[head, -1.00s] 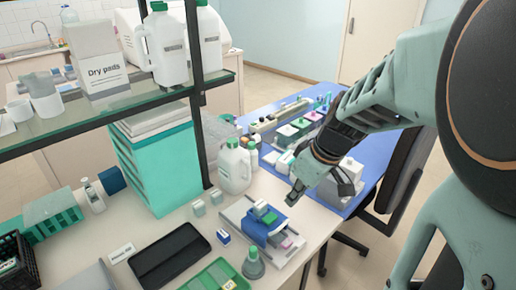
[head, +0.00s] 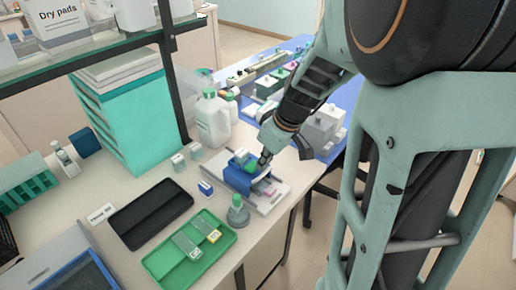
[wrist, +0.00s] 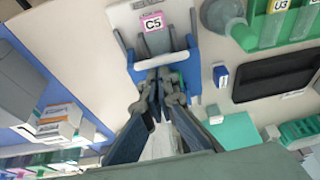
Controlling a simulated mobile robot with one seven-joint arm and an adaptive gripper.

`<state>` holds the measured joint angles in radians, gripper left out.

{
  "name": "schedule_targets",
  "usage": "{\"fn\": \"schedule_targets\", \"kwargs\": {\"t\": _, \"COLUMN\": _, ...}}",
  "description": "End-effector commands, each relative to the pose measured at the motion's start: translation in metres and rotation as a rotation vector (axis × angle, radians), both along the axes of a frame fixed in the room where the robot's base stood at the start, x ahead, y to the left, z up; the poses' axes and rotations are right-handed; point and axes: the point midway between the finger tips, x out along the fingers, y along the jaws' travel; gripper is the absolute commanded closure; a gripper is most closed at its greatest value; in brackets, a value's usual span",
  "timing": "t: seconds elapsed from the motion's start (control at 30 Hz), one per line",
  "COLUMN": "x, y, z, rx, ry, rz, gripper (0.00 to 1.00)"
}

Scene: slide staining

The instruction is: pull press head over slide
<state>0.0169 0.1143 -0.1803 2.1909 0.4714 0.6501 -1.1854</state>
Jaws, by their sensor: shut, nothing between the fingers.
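The press stands on the bench, with a blue press head (head: 237,181) on a grey base (head: 275,199). In the wrist view the blue part (wrist: 193,72) shows around my fingertips. A slide with a pink label (head: 268,191) lies on the base, in front of the head; its label reads C5 in the wrist view (wrist: 152,22). My gripper (head: 263,162) is shut and empty, tips down at the back of the press head. It looks very close to the head; I cannot tell whether it touches. My fingers hide part of the press in the wrist view.
A green tray (head: 166,268) with slides, a black tray (head: 126,237) and a grey-green bottle (head: 238,215) stand near the press. White jugs (head: 212,120) stand behind it. A shelf post (head: 172,88) rises at the left. The bench's front edge is close.

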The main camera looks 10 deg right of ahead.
Motion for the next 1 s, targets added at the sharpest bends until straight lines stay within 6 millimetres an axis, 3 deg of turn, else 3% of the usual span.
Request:
{"fn": "schedule_targets", "kwargs": {"t": 0.83, "x": -0.019, "y": -0.013, "z": -0.001, "rx": -0.001, "ry": 0.007, "rz": -0.001, "gripper": 1.0}}
{"fn": "schedule_targets", "kwargs": {"t": 1.0, "x": -0.018, "y": -0.013, "z": 0.008, "rx": -0.002, "ry": 0.008, "rz": 0.0, "gripper": 1.0}}
